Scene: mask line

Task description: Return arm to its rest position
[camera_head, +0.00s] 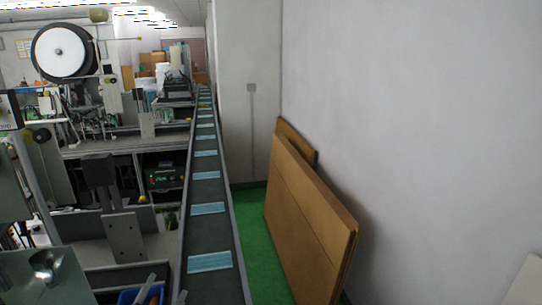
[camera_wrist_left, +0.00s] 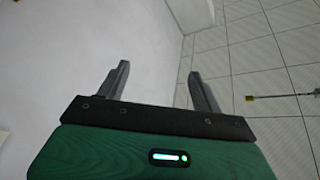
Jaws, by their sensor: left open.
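My left gripper (camera_wrist_left: 158,68) is open and empty in the left wrist view. Its two dark grey fingers stand apart above its green body, with pale wall and tiled floor beyond. The rest of the left arm is out of the head view. My right gripper is not in view.
A dark conveyor (camera_head: 207,222) carries several blue masks into the distance. Machinery with a large white reel (camera_head: 60,52) stands on the left. Brown boards (camera_head: 308,222) lean against the white wall on the right. A blue bin (camera_head: 128,297) is at the bottom left.

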